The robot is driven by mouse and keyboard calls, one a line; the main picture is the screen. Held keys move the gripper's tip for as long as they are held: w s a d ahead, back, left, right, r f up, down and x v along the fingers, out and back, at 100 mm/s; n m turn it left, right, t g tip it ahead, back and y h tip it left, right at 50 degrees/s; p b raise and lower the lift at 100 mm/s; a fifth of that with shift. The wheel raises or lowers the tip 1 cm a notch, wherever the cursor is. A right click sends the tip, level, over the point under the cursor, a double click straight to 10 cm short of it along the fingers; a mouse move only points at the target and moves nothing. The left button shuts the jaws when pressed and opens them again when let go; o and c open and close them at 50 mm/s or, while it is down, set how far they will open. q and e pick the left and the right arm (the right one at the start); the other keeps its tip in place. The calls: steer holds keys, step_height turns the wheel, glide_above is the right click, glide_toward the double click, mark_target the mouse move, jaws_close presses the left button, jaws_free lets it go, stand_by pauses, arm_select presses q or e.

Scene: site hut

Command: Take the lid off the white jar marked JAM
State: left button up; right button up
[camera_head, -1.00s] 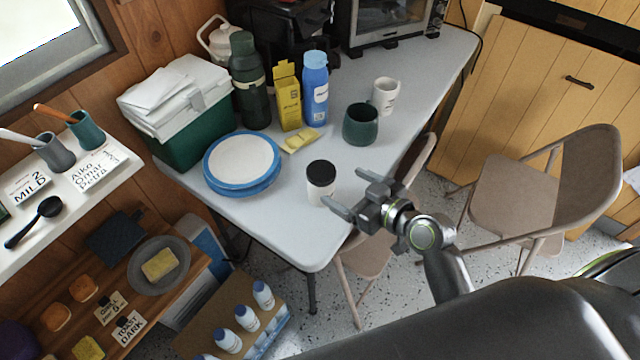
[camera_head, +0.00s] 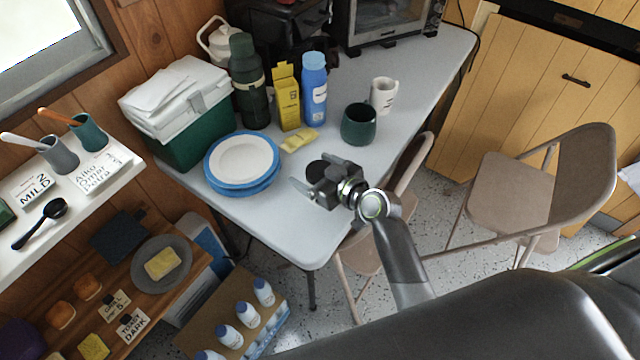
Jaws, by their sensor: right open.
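The white jar with a black lid (camera_head: 314,168) stands on the grey table near its front edge. In the head view my right gripper covers most of it, so only part of the dark lid shows and no marking can be read. My right gripper (camera_head: 311,174) is open, with its fingers over the jar in the picture. I cannot tell whether they touch the lid or are still above it. My left gripper is not in view.
On the table (camera_head: 300,235), blue-rimmed plates (camera_head: 243,162) lie to the left. A dark green mug (camera_head: 359,124), a white mug (camera_head: 383,95), a yellow box (camera_head: 287,98) and a blue bottle (camera_head: 314,90) stand behind. A folding chair (camera_head: 510,185) is at right.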

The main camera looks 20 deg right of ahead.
steer(key=c, duration=1.3)
steer(key=shift+o, duration=0.2)
steer(key=shift+r, duration=0.1)
step_height(320, 180, up, 10)
steer(key=shift+f+p, duration=0.1)
steer(key=shift+p, duration=0.35)
steer(key=o, duration=0.5)
steer(key=c, duration=0.7)
